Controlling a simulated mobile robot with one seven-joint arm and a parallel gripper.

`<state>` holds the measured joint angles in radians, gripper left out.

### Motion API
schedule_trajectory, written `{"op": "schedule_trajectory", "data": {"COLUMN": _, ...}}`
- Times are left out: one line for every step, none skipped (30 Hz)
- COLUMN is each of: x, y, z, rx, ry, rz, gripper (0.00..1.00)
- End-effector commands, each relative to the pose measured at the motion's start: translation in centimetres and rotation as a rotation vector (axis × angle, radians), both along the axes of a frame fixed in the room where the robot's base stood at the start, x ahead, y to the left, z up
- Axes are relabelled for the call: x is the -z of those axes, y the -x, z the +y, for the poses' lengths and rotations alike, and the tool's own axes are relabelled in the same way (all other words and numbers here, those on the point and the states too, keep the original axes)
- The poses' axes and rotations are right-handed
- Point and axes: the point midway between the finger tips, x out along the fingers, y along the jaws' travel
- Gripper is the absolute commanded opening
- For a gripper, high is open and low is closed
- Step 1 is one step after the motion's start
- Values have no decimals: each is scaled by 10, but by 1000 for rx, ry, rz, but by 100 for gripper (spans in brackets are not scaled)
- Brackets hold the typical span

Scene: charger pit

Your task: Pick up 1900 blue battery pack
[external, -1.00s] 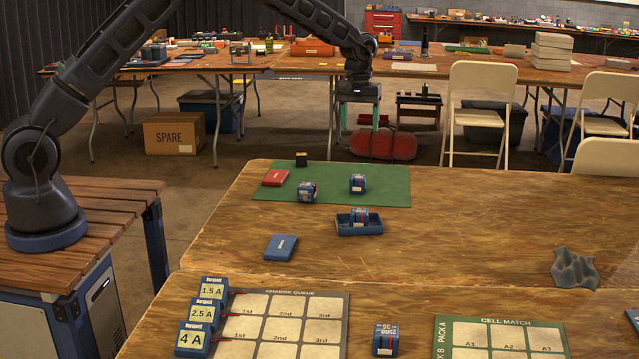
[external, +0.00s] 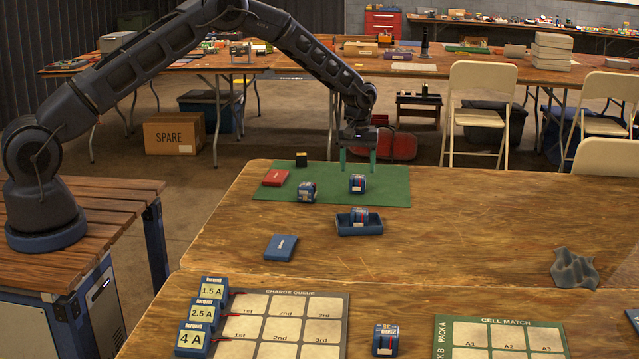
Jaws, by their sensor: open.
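Several small blue battery packs are in view, and their labels are too small for me to tell which is the 1900 one. One blue pack (external: 307,191) is at the front of the green mat (external: 391,198). Another blue pack (external: 357,183) stands further right on the mat. A third pack (external: 359,215) sits in a small blue tray (external: 346,229) just in front of the mat. A further pack (external: 385,340) stands near the front, between the two printed boards. My gripper (external: 358,162) is open and empty, pointing down above the far part of the mat, above the right-hand pack.
A blue flat box (external: 281,247) lies in front. Chargers (external: 195,339) stand beside the charge queue board (external: 340,308). The table's right middle is clear up to a grey wavy piece (external: 575,270).

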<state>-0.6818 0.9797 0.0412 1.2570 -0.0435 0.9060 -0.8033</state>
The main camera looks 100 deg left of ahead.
Motion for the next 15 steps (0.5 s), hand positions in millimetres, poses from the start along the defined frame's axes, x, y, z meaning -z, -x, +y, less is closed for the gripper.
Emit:
{"op": "schedule_trajectory", "data": {"x": 2, "y": 0, "z": 0, "rx": 0, "ry": 0, "rz": 0, "gripper": 67}}
{"op": "schedule_trajectory", "data": {"x": 3, "y": 0, "z": 0, "rx": 0, "ry": 0, "rz": 0, "gripper": 67}}
{"op": "schedule_trajectory", "data": {"x": 6, "y": 0, "z": 0, "rx": 0, "ry": 0, "rz": 0, "gripper": 67}}
{"op": "schedule_trajectory", "data": {"x": 9, "y": 0, "z": 0, "rx": 0, "ry": 1, "rz": 0, "gripper": 67}}
{"op": "schedule_trajectory", "data": {"x": 12, "y": 0, "z": 0, "rx": 0, "ry": 1, "rz": 1, "gripper": 67}}
{"op": "schedule_trajectory", "data": {"x": 17, "y": 0, "z": 0, "rx": -1, "ry": 2, "rz": 1, "gripper": 67}}
{"op": "schedule_trajectory", "data": {"x": 21, "y": 0, "z": 0, "rx": -1, "ry": 2, "rz": 2, "gripper": 67}}
{"op": "schedule_trajectory", "data": {"x": 26, "y": 0, "z": 0, "rx": -1, "ry": 2, "rz": 2, "gripper": 67}}
{"op": "schedule_trajectory", "data": {"x": 31, "y": -1, "z": 0, "rx": -1, "ry": 1, "rz": 1, "gripper": 67}}
{"op": "schedule_trajectory", "data": {"x": 35, "y": -1, "z": 0, "rx": -1, "ry": 1, "rz": 1, "gripper": 67}}
{"op": "schedule_trajectory", "data": {"x": 39, "y": -1, "z": 0, "rx": -1, "ry": 1, "rz": 1, "gripper": 67}}
{"op": "schedule_trajectory", "data": {"x": 44, "y": -1, "z": 0, "rx": -1, "ry": 1, "rz": 1, "gripper": 67}}
{"op": "schedule_trajectory", "data": {"x": 47, "y": -1, "z": 0, "rx": -1, "ry": 2, "rz": 1, "gripper": 67}}
{"op": "schedule_trajectory", "data": {"x": 49, "y": -1, "z": 0, "rx": -1, "ry": 1, "rz": 1, "gripper": 67}}
{"op": "schedule_trajectory", "data": {"x": 51, "y": -1, "z": 0, "rx": -1, "ry": 1, "rz": 0, "gripper": 67}}
